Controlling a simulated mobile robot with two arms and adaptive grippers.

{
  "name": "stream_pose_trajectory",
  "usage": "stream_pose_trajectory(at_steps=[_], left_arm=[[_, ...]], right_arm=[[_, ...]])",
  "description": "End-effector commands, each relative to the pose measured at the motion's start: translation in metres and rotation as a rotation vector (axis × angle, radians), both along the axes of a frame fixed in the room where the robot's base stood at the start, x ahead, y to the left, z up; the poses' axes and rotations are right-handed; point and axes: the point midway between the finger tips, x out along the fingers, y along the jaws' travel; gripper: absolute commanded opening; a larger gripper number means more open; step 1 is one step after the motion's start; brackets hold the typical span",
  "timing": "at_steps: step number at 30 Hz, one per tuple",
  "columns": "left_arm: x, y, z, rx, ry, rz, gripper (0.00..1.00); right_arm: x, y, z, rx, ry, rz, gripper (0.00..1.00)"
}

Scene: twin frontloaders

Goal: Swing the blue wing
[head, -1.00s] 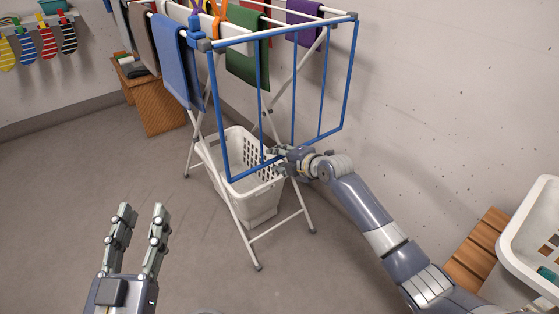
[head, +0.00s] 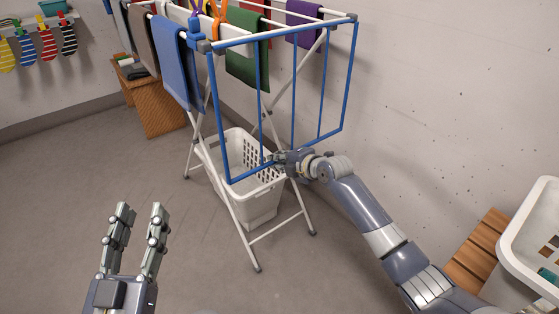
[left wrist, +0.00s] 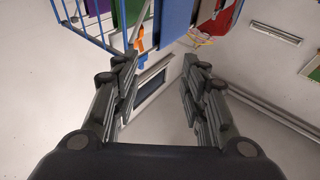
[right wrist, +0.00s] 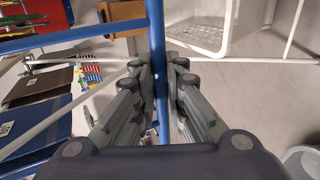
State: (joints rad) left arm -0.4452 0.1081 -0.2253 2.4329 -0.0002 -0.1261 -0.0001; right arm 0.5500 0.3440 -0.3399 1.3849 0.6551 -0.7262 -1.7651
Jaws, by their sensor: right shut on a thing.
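The blue wing (head: 226,119) is a blue tube frame hinged at the near end of the drying rack (head: 242,228). It hangs down from the rack's top. My right gripper (head: 277,158) is at the wing's lower bar. In the right wrist view the blue bar (right wrist: 155,50) runs between the fingers of the right gripper (right wrist: 166,75), which are shut on it. My left gripper (head: 143,210) is open and empty at the lower left, well apart from the rack. The left gripper (left wrist: 160,65) also shows spread fingers in the left wrist view.
A white laundry basket (head: 258,207) stands on the floor under the rack. Cloths, including a blue towel (head: 177,65), hang on the rack. A wooden cabinet (head: 158,108) stands behind at left. A white basket (head: 529,225) is at far right. The floor at front left is clear.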

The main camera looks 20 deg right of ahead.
Motion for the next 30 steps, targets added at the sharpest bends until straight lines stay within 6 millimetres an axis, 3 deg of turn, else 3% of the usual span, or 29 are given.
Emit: stream_pose_trajectory(at_steps=[4, 30], left_arm=[[0.001, 0.000, -0.002, 0.004, 0.017, 0.001, 0.40], [-0.002, 0.013, -0.090, 0.118, 0.455, 0.028, 0.40]], right_arm=[[-0.002, -0.001, 0.000, 0.000, 0.001, 0.000, 0.00], [-0.024, -0.011, 0.004, 0.000, 0.000, -0.001, 0.00]])
